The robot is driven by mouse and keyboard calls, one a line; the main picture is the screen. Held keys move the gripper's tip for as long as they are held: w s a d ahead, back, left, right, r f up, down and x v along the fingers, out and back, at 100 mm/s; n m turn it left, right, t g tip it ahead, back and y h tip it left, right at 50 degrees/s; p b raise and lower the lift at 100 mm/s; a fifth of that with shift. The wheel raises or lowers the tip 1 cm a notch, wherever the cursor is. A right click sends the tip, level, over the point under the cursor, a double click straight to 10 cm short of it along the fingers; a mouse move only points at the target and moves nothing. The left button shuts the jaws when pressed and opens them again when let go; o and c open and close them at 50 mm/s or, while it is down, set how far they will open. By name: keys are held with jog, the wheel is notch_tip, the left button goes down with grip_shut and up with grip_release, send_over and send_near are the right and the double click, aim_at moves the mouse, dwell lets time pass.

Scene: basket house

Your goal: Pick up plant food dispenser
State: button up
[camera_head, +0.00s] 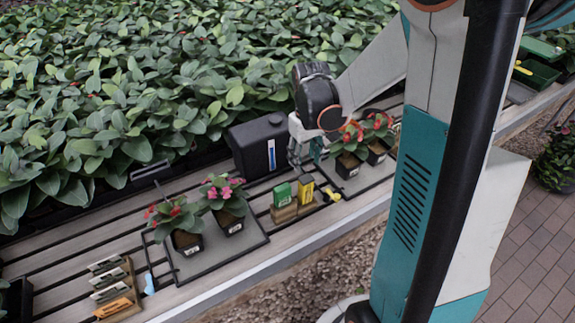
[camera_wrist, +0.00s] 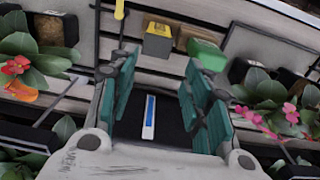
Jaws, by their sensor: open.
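A black box-shaped container (camera_head: 258,146) with a blue and white strip stands on the slatted bench against the plant bed; no label names it as the dispenser. A green pack (camera_head: 282,194) and a yellow pack (camera_head: 306,187) stand in wooden holders in front of it. My gripper (camera_head: 297,155) is open and empty, just right of the black container in the head view. In the wrist view, the black container (camera_wrist: 172,112) shows between my gripper's teal fingers (camera_wrist: 165,82), with no clear contact. The green pack (camera_wrist: 206,54) and the yellow pack (camera_wrist: 157,42) lie beyond the fingertips.
Potted flowers stand on trays left (camera_head: 187,240) and right (camera_head: 348,163) of the packs. A yellow tool (camera_head: 331,194) lies by the yellow pack. A wooden rack of tags (camera_head: 114,290) is at lower left. Dense leafy plants (camera_head: 110,85) fill the back.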

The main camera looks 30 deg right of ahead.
aim_at(305, 178)
jog(key=shift+d+f, duration=0.2)
jog(key=shift+f, duration=0.15)
notch_tip(305, 178, down, 8)
jog(key=b, duration=0.3)
jog(key=shift+f, duration=0.15)
jog(key=shift+s+d+f+b, duration=0.1)
jog(key=shift+f+b, duration=0.55)
jog(key=shift+f, duration=0.75)
jog(key=shift+s+d+f+b, duration=0.1)
jog(key=shift+f+b, duration=0.55)
jog(key=shift+f, duration=0.7)
jog(key=shift+r, duration=0.1)
jog(key=c, duration=0.9)
